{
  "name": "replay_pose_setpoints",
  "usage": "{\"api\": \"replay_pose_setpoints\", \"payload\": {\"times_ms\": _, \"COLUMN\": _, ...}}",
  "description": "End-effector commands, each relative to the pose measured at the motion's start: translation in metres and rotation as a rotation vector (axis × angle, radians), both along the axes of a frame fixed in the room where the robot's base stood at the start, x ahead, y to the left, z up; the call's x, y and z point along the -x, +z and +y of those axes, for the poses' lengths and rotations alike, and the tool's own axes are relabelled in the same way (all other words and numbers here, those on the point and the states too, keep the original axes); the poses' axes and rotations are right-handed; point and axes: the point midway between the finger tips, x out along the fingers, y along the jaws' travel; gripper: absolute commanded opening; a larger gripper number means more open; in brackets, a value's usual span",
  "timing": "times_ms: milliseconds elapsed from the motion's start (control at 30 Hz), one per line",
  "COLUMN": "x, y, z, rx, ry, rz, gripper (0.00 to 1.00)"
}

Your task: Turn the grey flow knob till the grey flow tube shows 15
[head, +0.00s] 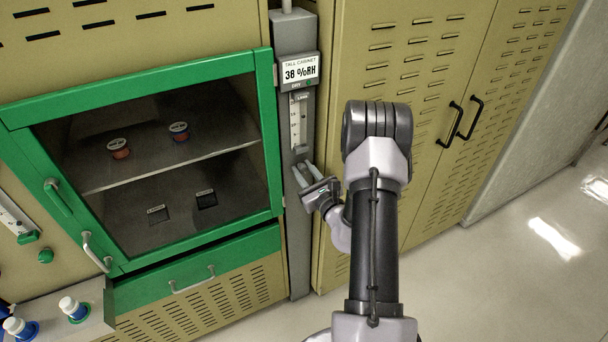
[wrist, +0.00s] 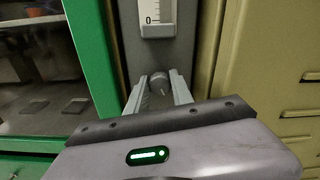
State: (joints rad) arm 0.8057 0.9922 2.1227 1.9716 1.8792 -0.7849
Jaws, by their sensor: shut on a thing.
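The grey flow knob (wrist: 159,84) sits on the grey column, between the two fingers of my gripper (wrist: 160,92) in the wrist view. My gripper is shut on the knob; it also shows in the head view (head: 304,174), where the fingers hide the knob. The grey flow tube (head: 299,122) is a narrow scale on the column above the knob. Its lower end with a 0 mark (wrist: 158,14) shows in the wrist view. I cannot make out the float or the reading.
A green-framed glass cabinet (head: 262,120) stands left of the column, with discs and small dark pieces inside. Tan louvred doors (head: 440,70) stand to the right. A display (head: 300,70) above the tube reads 38 %RH.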

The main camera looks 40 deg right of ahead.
Motion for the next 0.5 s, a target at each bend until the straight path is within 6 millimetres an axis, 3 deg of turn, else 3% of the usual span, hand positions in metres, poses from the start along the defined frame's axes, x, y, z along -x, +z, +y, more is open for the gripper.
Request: {"api": "replay_pose_setpoints", "payload": {"times_ms": 500, "x": -0.0002, "y": 0.0002, "z": 0.0002, "rx": 0.133, "ry": 0.0, "rz": 0.031, "gripper": 0.0}}
